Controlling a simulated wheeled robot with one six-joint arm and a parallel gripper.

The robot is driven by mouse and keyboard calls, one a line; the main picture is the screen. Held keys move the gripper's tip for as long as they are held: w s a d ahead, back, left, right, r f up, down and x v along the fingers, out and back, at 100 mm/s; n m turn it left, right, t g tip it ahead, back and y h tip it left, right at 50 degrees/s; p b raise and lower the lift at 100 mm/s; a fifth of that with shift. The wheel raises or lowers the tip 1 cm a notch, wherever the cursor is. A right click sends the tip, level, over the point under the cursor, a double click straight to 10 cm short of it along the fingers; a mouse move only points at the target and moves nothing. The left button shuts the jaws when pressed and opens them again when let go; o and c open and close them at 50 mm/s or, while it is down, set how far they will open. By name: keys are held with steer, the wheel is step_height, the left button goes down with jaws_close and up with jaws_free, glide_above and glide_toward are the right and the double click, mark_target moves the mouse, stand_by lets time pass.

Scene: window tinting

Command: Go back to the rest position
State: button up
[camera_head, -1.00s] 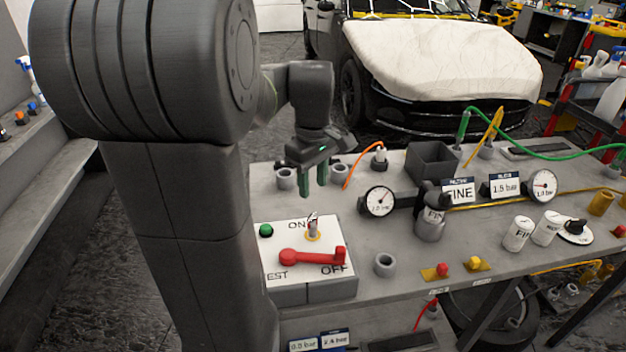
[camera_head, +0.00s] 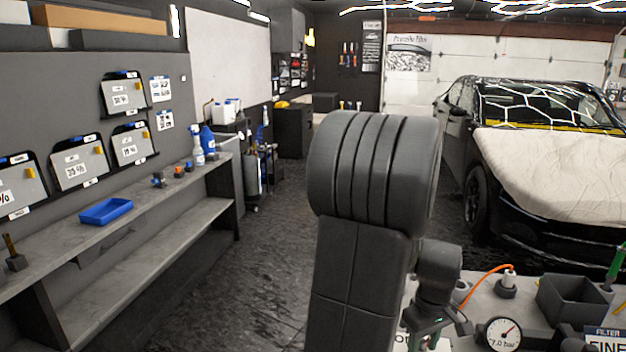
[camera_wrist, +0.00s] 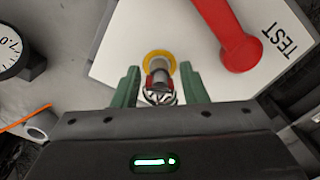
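My gripper (camera_wrist: 160,90) is open in the wrist view, its two green fingers apart with nothing held between them. It points down at the white switch panel (camera_wrist: 110,65). A metal toggle switch (camera_wrist: 159,70) with a yellow ring shows between the fingers; I cannot tell the height gap. A red lever (camera_wrist: 230,35) lies beside it, near the word TEST. In the head view my gripper (camera_head: 424,336) is low at the bottom edge, over the bench, partly cut off. The panel is mostly out of frame there.
A pressure gauge (camera_head: 502,333), a dark bin (camera_head: 572,298) and an orange cable (camera_head: 480,284) are on the bench right of my gripper. A covered car (camera_head: 545,180) stands behind. A shelf with a blue tray (camera_head: 106,211) is at left. The floor (camera_head: 262,235) between is clear.

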steer(key=shift+r+p, duration=0.95)
steer(key=shift+r, duration=0.65)
steer(key=shift+f, duration=0.1)
